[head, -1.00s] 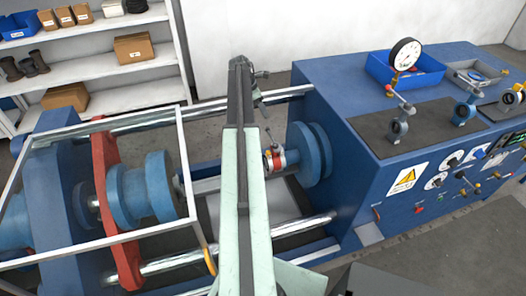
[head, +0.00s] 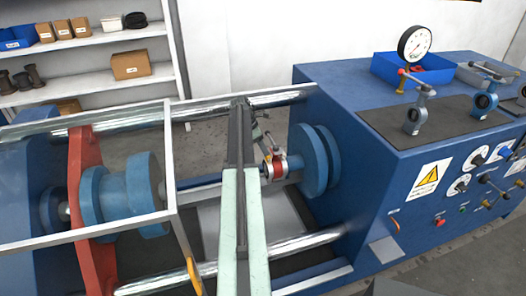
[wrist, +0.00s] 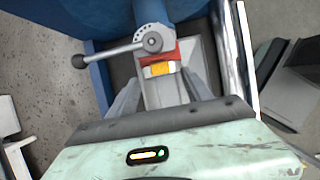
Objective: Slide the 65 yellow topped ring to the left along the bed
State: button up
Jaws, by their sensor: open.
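A small valve ring (head: 277,168) with a red band and pale body sits on the machine bed, close to the blue right flange in the head view. In the head view my arm hides much of the gripper.
A blue flange (head: 314,160) stands to the right and a blue flange assembly (head: 125,193) with a red plate (head: 88,200) to the left. Steel rods (head: 320,240) and a pale guard frame (head: 172,130) border the bed. Other valves (head: 417,110) stand on the blue cabinet.

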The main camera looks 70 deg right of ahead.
aim_at(268, 157)
jog(key=b+x, duration=0.7)
jog(key=x, duration=0.1)
jog(key=shift+w, duration=0.1)
jog(key=shift+r, duration=0.15)
jog(key=shift+c, duration=0.4)
grip_shut()
dwell(1.0)
